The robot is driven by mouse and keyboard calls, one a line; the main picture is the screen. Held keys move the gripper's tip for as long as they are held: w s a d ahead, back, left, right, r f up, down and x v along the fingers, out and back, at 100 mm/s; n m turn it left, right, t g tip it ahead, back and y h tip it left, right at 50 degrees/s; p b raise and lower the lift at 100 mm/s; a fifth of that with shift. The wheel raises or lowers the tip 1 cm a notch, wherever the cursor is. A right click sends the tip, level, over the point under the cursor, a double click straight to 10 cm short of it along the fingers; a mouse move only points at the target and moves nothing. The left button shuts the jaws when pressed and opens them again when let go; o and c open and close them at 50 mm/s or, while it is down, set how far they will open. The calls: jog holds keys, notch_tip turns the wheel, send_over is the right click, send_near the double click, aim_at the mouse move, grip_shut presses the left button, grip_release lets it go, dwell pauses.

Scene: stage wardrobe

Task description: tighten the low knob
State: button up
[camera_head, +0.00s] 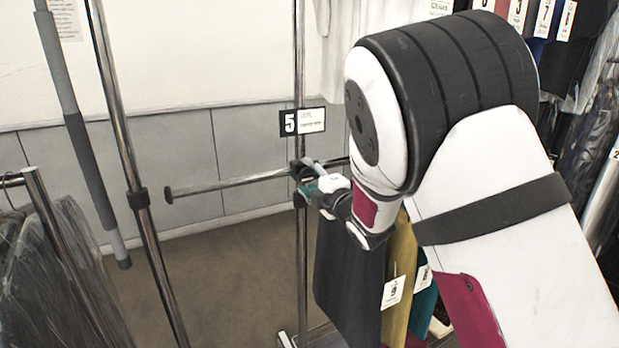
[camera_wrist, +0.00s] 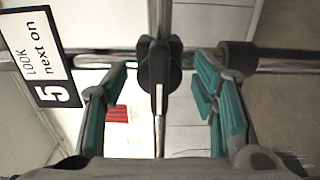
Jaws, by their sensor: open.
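The low knob (camera_wrist: 157,68) is black, with a flat wing edge-on to the wrist view, where a chrome upright and cross rail meet. In the head view the black clamp (camera_head: 299,166) on the upright is partly covered by my gripper (camera_head: 309,181). In the wrist view my gripper (camera_wrist: 164,74) is open, with one teal-padded finger on each side of the knob. Gaps show between both fingers and the knob, so it is not gripped. I cannot tell how far the fingertips reach past it.
A sign (camera_head: 302,121) marked 5 hangs on the upright just above the clamp. The cross rail (camera_head: 225,183) runs left to a capped end. Dark and yellow garments (camera_head: 399,270) hang below my forearm. Another chrome post (camera_head: 133,165) stands left. Carpet (camera_head: 235,270) between is clear.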

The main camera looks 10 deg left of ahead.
jog(key=shift+w+a, duration=0.1)
jog(key=shift+w, duration=0.05)
jog(key=shift+c, duration=0.3)
jog(key=c, duration=1.1)
